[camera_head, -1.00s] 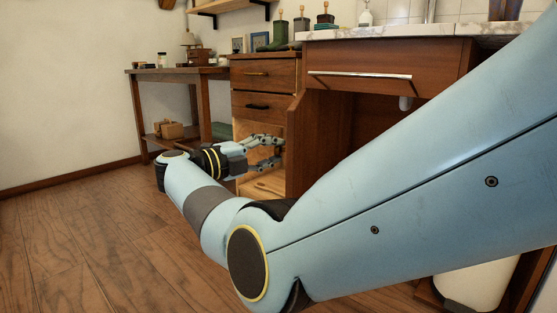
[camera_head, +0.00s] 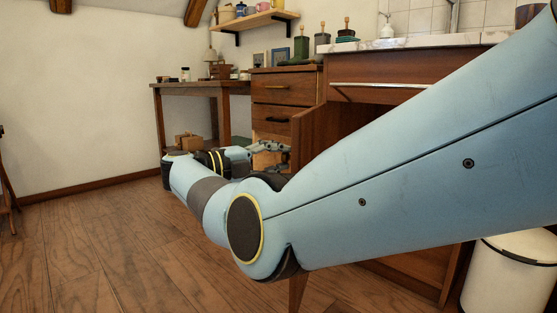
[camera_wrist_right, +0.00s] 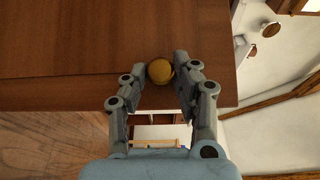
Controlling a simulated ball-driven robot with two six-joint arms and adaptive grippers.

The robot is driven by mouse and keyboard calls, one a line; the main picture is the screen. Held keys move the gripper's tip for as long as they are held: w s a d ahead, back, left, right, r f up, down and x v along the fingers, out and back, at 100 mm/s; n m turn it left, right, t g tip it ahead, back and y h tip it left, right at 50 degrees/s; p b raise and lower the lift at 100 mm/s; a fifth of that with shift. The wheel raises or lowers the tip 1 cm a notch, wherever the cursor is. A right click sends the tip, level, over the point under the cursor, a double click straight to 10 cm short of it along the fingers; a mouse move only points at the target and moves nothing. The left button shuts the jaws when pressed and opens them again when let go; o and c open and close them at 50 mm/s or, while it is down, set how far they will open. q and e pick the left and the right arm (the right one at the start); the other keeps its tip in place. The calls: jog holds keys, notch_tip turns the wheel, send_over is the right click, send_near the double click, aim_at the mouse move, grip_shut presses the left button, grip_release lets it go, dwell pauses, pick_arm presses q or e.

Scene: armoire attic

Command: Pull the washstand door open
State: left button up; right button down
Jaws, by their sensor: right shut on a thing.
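The washstand (camera_head: 375,92) stands at the right, with a wooden front and a pale marble top. Its brown wooden door (camera_head: 318,130) stands swung out from the front, partly hidden by my right arm. My right gripper (camera_head: 272,150) is at the door's outer side. In the right wrist view, the brown door panel (camera_wrist_right: 90,40) fills the upper left, and a round brass knob (camera_wrist_right: 160,71) sits near its edge. The right gripper's fingers are closed on both sides of the knob. My left gripper is out of view.
A white bin (camera_head: 510,275) stands at the lower right. A drawer cabinet (camera_head: 285,92) and a side table (camera_head: 200,88) stand behind the gripper, with boxes (camera_head: 188,141) on the table's lower shelf. The wooden floor (camera_head: 100,250) at the left is clear.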

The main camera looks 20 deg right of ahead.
jog(key=c, duration=1)
grip_release()
